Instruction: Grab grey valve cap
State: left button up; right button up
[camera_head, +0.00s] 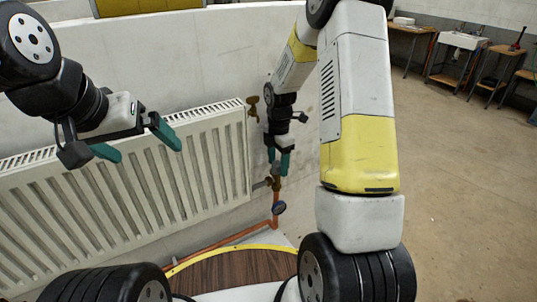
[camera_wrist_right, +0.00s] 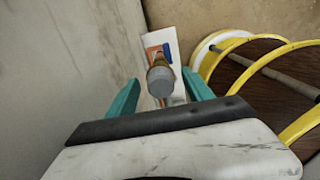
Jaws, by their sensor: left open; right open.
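The grey valve cap (camera_wrist_right: 161,80) shows end-on in the right wrist view, on top of a brass-coloured fitting. It lies between the two teal fingers of my right gripper (camera_wrist_right: 162,84), with visible gaps on both sides. In the head view my right gripper (camera_head: 278,164) points down beside the radiator's right end, just above the brass valve (camera_head: 276,184). The cap is hidden or too small to tell there. My right gripper is open and empty. My left gripper (camera_head: 139,146) is open and empty in front of the radiator, well left of the valve.
A white radiator (camera_head: 130,180) stands along the pale wall (camera_head: 150,60). Another brass fitting (camera_head: 254,106) is at its upper right end. A copper pipe (camera_head: 228,240) runs low below it. Open floor (camera_head: 460,180) lies right.

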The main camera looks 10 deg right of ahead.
jog(key=shift+f, duration=0.15)
grip_shut()
